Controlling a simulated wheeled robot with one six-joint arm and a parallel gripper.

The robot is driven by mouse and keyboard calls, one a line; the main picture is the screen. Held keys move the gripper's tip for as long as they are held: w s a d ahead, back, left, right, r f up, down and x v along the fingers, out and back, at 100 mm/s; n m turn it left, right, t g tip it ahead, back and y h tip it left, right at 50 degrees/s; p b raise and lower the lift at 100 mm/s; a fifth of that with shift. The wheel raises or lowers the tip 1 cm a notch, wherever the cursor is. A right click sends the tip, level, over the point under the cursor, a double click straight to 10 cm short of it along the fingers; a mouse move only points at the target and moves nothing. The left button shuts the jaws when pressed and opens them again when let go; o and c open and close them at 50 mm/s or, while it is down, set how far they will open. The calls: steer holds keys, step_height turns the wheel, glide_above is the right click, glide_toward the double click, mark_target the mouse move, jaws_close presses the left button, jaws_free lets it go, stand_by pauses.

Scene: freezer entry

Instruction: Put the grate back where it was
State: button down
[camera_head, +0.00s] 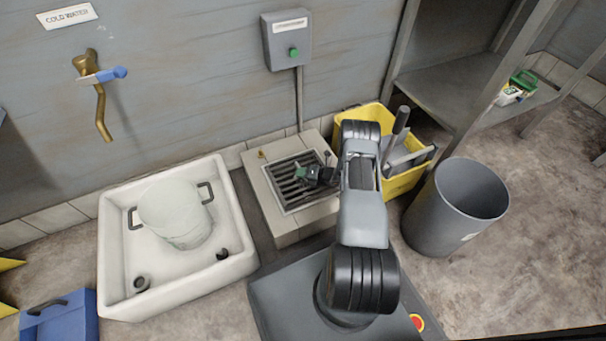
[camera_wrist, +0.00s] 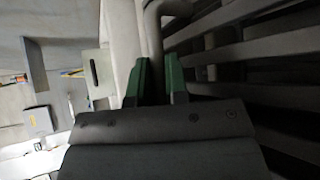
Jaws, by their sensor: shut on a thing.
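The dark slatted grate (camera_head: 290,193) lies at the square opening in the top of the pale tiled plinth (camera_head: 290,228) in the head view. I cannot tell whether it sits fully flush. My gripper (camera_head: 304,172) is over its upper right part, with green fingertips. In the wrist view my gripper (camera_wrist: 158,82) is shut on a grey bar of the grate, and the grate's slats (camera_wrist: 250,48) fill the right side. My arm hides part of the plinth's right side.
A white sink (camera_head: 112,250) with a pale bucket (camera_head: 175,215) stands left of the plinth. A yellow mop bucket (camera_head: 405,183) and a grey bin (camera_head: 440,222) stand right. A grey switch box (camera_head: 286,42) hangs behind, its conduit running down to the plinth.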

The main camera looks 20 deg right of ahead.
steer(key=shift+f, duration=0.1)
steer(key=c, duration=1.1)
jaws_free()
